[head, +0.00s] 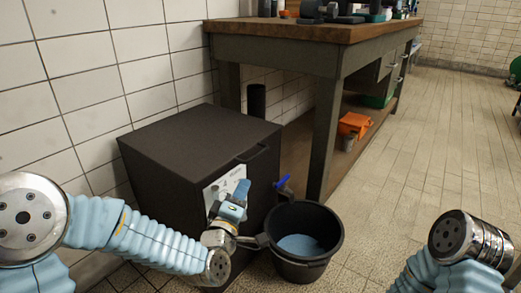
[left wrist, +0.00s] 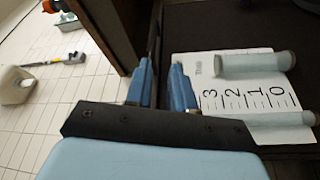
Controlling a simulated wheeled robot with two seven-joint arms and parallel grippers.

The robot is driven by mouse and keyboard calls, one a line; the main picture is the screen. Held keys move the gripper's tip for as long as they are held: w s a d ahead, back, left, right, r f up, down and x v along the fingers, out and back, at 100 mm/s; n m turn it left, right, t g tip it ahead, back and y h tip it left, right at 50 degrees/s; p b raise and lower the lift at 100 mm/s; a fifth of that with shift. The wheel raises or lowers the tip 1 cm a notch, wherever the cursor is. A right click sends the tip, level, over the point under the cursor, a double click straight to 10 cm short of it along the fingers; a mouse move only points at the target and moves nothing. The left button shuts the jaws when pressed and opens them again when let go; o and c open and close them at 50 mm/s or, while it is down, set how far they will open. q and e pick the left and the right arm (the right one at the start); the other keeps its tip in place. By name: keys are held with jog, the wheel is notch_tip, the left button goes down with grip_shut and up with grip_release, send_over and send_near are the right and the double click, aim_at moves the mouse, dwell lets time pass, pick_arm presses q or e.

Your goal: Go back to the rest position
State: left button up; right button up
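My left gripper (head: 241,190) is in front of the dark box (head: 200,142), close to the white label panel on its front face, at the left of the black bucket. In the left wrist view its two blue fingers (left wrist: 162,85) stand apart with a gap between them, and nothing shows in the gap. I cannot tell from the head view whether the gripper touches the panel. My right arm (head: 455,250) shows at the lower right, and its gripper is out of view.
A black bucket (head: 328,232) with blue contents stands on the floor below a blue-handled tap (head: 284,183). A scale panel (left wrist: 245,95) with clear tubes is close in the left wrist view. A workbench (head: 300,30) stands behind.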

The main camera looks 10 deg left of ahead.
pick_arm(q)
jog(key=s+f+m+g, duration=0.2)
jog(key=s+f+g, duration=0.15)
jog(key=f, duration=0.75)
jog(key=s+f+m+g, duration=0.3)
jog(key=f+g, duration=0.2)
jog(key=f, duration=0.5)
jog(key=s+f+m+g, duration=0.2)
jog(key=s+f+g, duration=0.2)
jog(key=f, duration=0.7)
jog(key=s+a+f+m+g, duration=0.25)
jog(key=s+f+g, duration=0.25)
jog(key=s+f, duration=0.55)
notch_tip(320, 180, up, 19)
jog(key=s+d+p, duration=0.1)
jog(key=s+p, duration=0.1)
jog(key=p, duration=1.5)
jog(key=shift+s+d+m+g+h+p, duration=0.2)
jog(key=shift+d+m+g+h+p, duration=0.15)
jog(key=shift+m+h, duration=0.1)
